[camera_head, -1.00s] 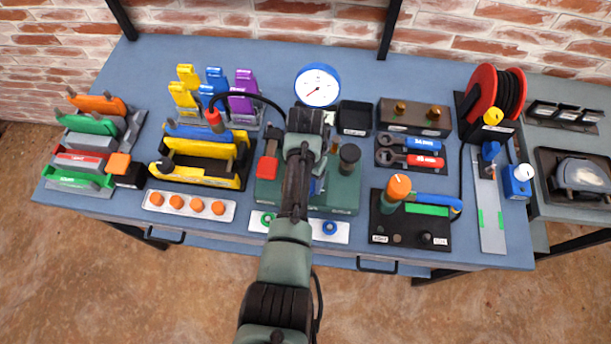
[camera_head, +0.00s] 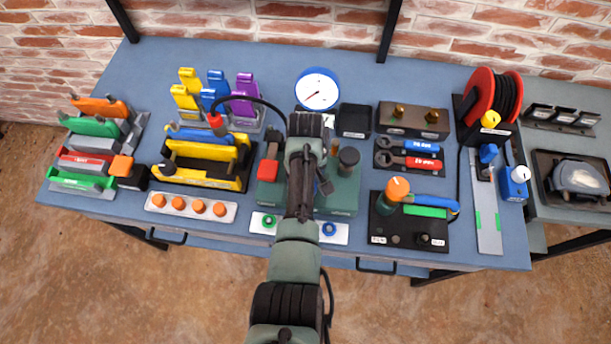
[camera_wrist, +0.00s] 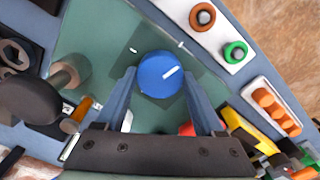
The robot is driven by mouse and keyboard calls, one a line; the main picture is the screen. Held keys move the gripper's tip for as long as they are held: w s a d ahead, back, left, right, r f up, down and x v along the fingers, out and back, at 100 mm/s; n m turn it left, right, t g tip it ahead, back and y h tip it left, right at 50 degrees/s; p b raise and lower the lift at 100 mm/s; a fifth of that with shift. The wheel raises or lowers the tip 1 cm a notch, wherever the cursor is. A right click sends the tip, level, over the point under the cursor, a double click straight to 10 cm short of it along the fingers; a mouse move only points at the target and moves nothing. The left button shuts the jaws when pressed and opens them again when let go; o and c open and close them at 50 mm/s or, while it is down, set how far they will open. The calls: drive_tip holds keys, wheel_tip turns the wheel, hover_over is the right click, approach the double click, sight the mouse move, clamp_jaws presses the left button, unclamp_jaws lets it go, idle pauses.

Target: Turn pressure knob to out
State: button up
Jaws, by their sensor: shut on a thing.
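The blue round knob (camera_wrist: 158,70) with a white pointer line sits on the green base, seen in the wrist view. Its line points up and to the right in that view. Two short white marks lie on the dark plate beyond it. My gripper (camera_wrist: 161,84) has a finger on each side of the knob and is shut on it. In the head view my arm hides the knob and the fingers. The green base (camera_head: 342,198) shows to the right of my arm. A white gauge with a blue rim (camera_head: 317,89) stands behind it, its red needle pointing lower left.
A red block (camera_head: 268,169) and a dark round knob (camera_head: 349,157) flank my arm on the base. A black cable arches to the left behind it. A yellow holder (camera_head: 205,160) stands left, and a black box with an orange knob (camera_head: 398,188) stands right.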

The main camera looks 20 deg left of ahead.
drive_tip(key=shift+n, duration=1.2)
drive_tip(key=o, duration=1.4)
drive_tip(key=shift+c, duration=0.2)
wheel_tip(320, 180, up, 13)
